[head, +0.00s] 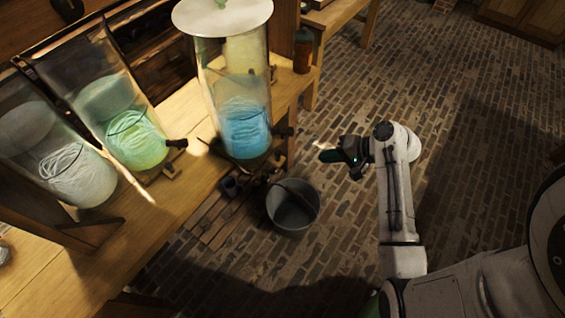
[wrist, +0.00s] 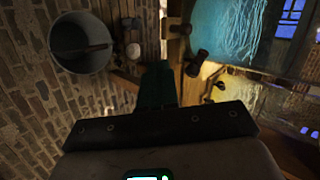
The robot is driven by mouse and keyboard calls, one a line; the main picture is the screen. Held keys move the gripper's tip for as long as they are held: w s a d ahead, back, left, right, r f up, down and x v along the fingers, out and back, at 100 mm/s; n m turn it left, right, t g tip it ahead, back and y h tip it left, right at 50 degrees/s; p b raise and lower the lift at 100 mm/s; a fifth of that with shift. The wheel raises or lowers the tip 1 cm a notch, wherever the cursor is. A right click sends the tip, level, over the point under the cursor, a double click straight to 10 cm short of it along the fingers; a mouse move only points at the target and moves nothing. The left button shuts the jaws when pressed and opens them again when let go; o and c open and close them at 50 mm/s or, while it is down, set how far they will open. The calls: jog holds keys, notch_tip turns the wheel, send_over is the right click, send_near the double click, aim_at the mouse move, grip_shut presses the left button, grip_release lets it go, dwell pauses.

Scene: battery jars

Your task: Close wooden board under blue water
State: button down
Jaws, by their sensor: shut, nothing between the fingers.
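A tall glass jar with blue water (head: 246,125) and pale coiled strands stands on the wooden table's edge, under a white lid. A dark tap sticks out from its foot; the blue jar also shows in the wrist view (wrist: 232,32). Wooden slats (head: 215,222) lie low below the jar, beside the table. I cannot tell whether these are the board named. My gripper (head: 330,156) is right of the blue jar, apart from it, over the brick floor. Its dark fingers (wrist: 157,82) are shut and empty in the wrist view.
A metal bucket (head: 293,207) stands on the floor below the gripper's left. Jars with green liquid (head: 137,140) and pale liquid (head: 75,178) lean on the table (head: 150,225) at left. A brown bottle (head: 303,50) stands behind. The brick floor at right is open.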

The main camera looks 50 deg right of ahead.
jog(key=x, duration=0.4)
jog(key=r+x, duration=0.1)
jog(key=x, duration=0.2)
jog(key=w+p+x, duration=0.1)
jog(key=x, duration=0.3)
jog(key=shift+w+a, duration=0.3)
jog(key=shift+a, duration=0.05)
jog(key=shift+w+a, duration=0.15)
jog(key=shift+w, duration=0.55)
jog(key=w+b, duration=0.3)
jog(key=w, duration=0.5)
jog(key=w+b, duration=0.4)
jog(key=w, duration=0.4)
jog(key=w+a+b, duration=0.1)
jog(key=w+b, duration=0.3)
jog(key=w, duration=0.4)
jog(key=shift+w+f, duration=0.1)
jog(key=shift+f, duration=0.1)
jog(key=shift+w+r+b, duration=0.1)
jog(key=shift+w+b, duration=0.25)
jog(key=shift+w, duration=0.3)
jog(key=shift+w+r, duration=0.2)
jog(key=shift+r, duration=0.05)
